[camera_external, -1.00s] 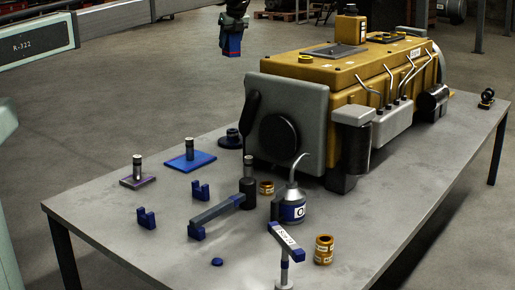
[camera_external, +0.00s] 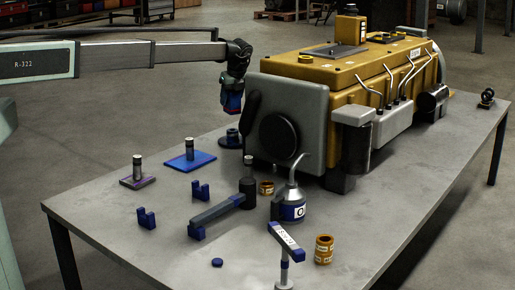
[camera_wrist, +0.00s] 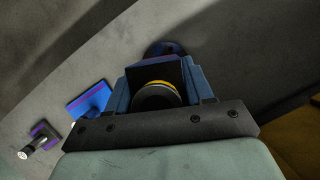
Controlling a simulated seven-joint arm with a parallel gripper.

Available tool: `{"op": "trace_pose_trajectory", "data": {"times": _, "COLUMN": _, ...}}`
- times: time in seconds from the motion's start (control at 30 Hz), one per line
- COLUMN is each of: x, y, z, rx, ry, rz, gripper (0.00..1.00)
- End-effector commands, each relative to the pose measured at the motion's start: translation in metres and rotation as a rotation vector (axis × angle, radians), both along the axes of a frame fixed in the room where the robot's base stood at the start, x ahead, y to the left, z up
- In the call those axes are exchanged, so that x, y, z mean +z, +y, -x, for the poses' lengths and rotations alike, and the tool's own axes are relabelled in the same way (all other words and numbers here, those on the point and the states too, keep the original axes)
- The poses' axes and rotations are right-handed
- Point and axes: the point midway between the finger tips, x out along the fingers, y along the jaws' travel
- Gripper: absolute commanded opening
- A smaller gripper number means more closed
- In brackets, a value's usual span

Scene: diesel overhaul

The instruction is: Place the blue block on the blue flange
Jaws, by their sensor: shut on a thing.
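In the wrist view the gripper's blue fingers (camera_wrist: 160,80) are either side of the block's dark face (camera_wrist: 150,72). The flange (camera_wrist: 166,47) shows just past it, partly hidden by the block.
The yellow engine (camera_external: 350,75) with its grey end plate stands close right of the flange. A blue plate with a post (camera_external: 180,162) and a smaller plate (camera_external: 138,181) lie to the left. A torque tool (camera_external: 220,208), an oil can (camera_external: 291,208) and brass rings (camera_external: 323,250) are nearer.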

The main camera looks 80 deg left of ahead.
Motion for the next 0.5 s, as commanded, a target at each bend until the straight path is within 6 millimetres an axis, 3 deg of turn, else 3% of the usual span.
{"op": "trace_pose_trajectory", "data": {"times": 0.1, "x": -0.018, "y": 0.000, "z": 0.000, "rx": 0.000, "ry": 0.001, "rz": 0.000, "gripper": 0.01}}
{"op": "trace_pose_trajectory", "data": {"times": 0.5, "x": -0.055, "y": 0.000, "z": 0.000, "rx": 0.000, "ry": 0.001, "rz": -0.001, "gripper": 0.01}}
